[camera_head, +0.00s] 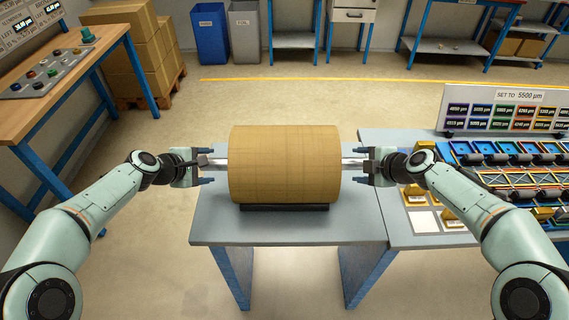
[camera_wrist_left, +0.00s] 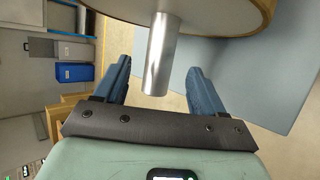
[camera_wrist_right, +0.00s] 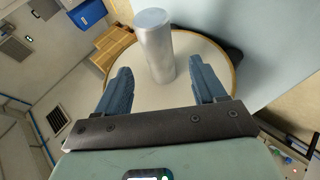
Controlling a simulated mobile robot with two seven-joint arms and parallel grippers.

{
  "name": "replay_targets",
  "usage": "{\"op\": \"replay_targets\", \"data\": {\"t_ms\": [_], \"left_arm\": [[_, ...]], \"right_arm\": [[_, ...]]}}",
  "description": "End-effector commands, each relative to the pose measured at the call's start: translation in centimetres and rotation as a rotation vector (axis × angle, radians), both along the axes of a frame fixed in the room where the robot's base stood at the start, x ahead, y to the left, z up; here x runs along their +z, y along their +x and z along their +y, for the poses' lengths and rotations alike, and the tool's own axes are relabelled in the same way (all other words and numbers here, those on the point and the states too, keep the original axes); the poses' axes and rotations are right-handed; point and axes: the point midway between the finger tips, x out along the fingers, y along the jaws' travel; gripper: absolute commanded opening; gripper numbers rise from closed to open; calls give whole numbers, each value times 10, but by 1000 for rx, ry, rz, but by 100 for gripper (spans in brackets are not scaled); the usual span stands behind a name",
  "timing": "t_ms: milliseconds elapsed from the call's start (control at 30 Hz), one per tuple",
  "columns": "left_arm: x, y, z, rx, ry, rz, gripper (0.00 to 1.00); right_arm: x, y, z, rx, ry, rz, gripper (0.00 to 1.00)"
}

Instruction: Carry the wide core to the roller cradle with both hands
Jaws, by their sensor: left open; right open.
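The wide core (camera_head: 285,163) is a large tan cylinder lying on its side, with a metal shaft end sticking out at each side. It rests in the dark roller cradle (camera_head: 285,207) on the grey table. My left gripper (camera_head: 207,165) is open at the left shaft end; in the left wrist view the bare shaft (camera_wrist_left: 160,55) stands between the two blue fingers, with gaps on both sides. My right gripper (camera_head: 362,165) is open at the right shaft end; in the right wrist view that shaft (camera_wrist_right: 155,48) also stands between the spread fingers. Most of the cradle is hidden under the core.
A grey table (camera_head: 290,230) bears the cradle, with bare surface in front. To the right stands a bench with a colored-label panel (camera_head: 505,109) and several parts (camera_head: 520,180). A wooden bench (camera_head: 50,85) stands at the left, cardboard boxes (camera_head: 135,45) behind it.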

Motion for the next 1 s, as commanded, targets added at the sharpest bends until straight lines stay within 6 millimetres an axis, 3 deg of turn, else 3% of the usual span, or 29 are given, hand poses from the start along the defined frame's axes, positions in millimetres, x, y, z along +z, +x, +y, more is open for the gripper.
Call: {"op": "replay_targets", "data": {"t_ms": [100, 333, 767, 867, 1000], "left_arm": [[-16, 15, -10, -2, -1, 3, 70], [-35, 35, -21, -1, -1, 0, 70], [-40, 40, -24, 0, -1, -1, 70], [-40, 40, -24, 0, -1, -1, 44], [-40, 40, -24, 0, 0, -1, 0]], "right_arm": [[-16, 15, 11, 4, 1, 2, 70], [-35, 35, 21, 1, 0, 1, 70], [-40, 41, 24, 0, -1, -1, 70], [-40, 40, 24, 0, 0, -1, 44], [-40, 40, 24, 1, -1, 0, 0]]}}
